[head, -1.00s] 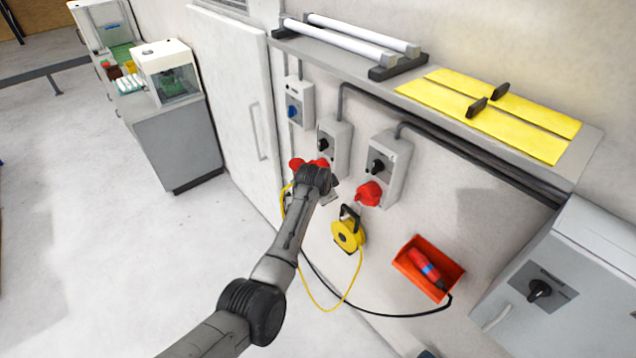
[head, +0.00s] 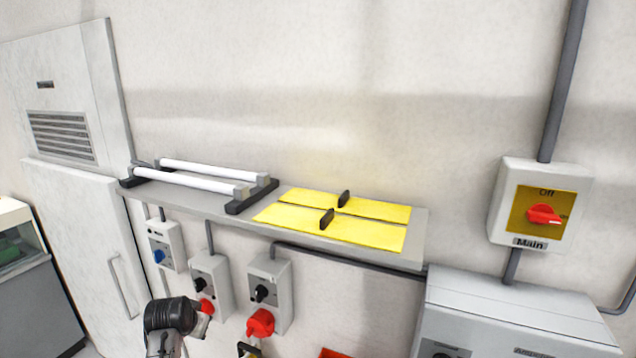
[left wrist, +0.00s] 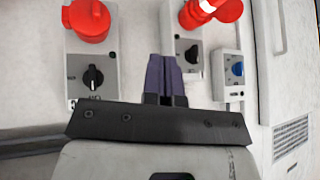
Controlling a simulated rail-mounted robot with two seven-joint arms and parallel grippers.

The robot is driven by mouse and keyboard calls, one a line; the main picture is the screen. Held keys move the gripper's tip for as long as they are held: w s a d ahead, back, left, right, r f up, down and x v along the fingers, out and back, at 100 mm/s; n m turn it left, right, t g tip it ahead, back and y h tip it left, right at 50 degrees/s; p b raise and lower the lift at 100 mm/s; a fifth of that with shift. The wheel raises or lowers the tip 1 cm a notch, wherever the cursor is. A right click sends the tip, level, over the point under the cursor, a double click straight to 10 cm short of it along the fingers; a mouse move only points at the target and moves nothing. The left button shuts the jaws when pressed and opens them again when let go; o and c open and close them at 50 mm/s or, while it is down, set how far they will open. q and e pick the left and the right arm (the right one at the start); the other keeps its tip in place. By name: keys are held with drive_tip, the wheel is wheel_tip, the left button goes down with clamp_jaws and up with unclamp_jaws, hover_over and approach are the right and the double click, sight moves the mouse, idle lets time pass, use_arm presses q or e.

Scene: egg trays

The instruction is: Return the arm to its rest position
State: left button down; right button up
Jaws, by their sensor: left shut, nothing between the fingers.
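My left arm (head: 172,318) shows only in part at the bottom left of the head view, in front of the wall sockets; its fingers cannot be made out there. In the left wrist view my left gripper (left wrist: 164,60) has its two dark purple fingers together with nothing between them. It points toward the wall boxes, which look upside down there. The fingers appear in front of the middle box's edge; I cannot tell how far off they are. My right gripper is in neither view.
Switch boxes with red plugs (head: 261,323) and a blue-knob box (head: 165,245) hang under a shelf (head: 420,240). The shelf bears yellow plates (head: 345,215) and white tubes (head: 205,170). A main switch (head: 540,215) is at right, above a grey cabinet (head: 500,315).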

use_arm(q)
wheel_tip(320, 180, up, 12)
drive_tip(key=s+r+n+t, duration=0.1)
drive_tip(key=s+n+t, duration=0.1)
drive_tip(key=s+t, duration=0.1)
drive_tip(key=s+d+r+n+t, duration=0.1)
drive_tip(key=s+d+r+t, duration=0.15)
drive_tip(key=s, duration=0.55)
drive_tip(key=s+d+f+m+g+p, duration=0.1)
drive_tip(key=s+d+f+g, duration=0.1)
drive_tip(key=s+f, duration=0.8)
drive_tip(key=s+d+f+m+g, duration=0.1)
drive_tip(key=s+f+g, duration=0.3)
drive_tip(key=s+f, duration=0.6)
drive_tip(key=s+d+f+g+p, duration=0.1)
drive_tip(key=s+d+f+g, duration=0.2)
drive_tip(key=s+f, duration=0.6)
drive_tip(key=s, duration=1.1)
drive_tip(key=shift+s+d+f+m+h+p, duration=0.25)
drive_tip(key=shift+s+f+m+h+p, duration=0.1)
drive_tip(key=shift+f+m+h, duration=0.05)
